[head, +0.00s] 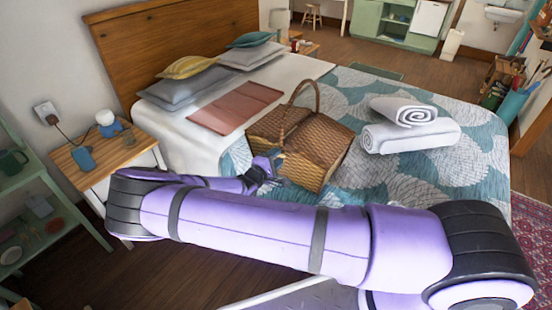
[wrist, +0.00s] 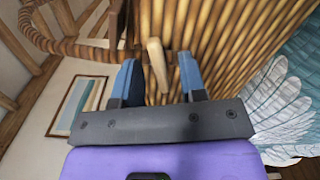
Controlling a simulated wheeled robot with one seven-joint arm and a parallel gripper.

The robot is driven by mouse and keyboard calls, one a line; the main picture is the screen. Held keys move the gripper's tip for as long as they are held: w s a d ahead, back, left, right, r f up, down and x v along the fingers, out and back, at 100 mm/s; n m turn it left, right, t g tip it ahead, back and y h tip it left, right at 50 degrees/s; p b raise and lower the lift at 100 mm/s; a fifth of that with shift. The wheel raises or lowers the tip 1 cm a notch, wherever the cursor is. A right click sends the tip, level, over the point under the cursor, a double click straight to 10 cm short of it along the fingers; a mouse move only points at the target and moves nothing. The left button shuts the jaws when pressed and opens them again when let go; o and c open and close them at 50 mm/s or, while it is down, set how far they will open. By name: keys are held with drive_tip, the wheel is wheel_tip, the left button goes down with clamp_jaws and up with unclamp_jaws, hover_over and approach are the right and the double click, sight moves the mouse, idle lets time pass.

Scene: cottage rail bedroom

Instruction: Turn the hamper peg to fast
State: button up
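The wicker hamper (head: 318,153) stands on the bed with its lid down and its hooped handle raised. In the wrist view its ribbed side (wrist: 226,45) fills the upper middle. The peg (wrist: 157,63) is a short pale wooden bar on that side, nearly upright in the wrist view with a slight tilt. My gripper (wrist: 157,80) is open, one blue finger on each side of the peg, with a visible gap on both sides. In the head view my gripper (head: 270,167) is at the hamper's left side, and the peg cannot be made out there.
Rolled white towels (head: 410,125) lie on the bed right of the hamper. A folded pink cloth (head: 235,105) and pillows (head: 190,82) lie behind it. A bedside table (head: 95,158) with small items stands left. My arm spans the foreground.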

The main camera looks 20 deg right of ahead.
clamp_jaws()
drive_tip(key=shift+n, duration=0.4)
drive_tip(key=shift+w+a+r+n, duration=0.1)
drive_tip(key=shift+n, duration=3.4)
drive_tip(key=shift+w+n, duration=0.1)
drive_tip(key=shift+n, duration=3.4)
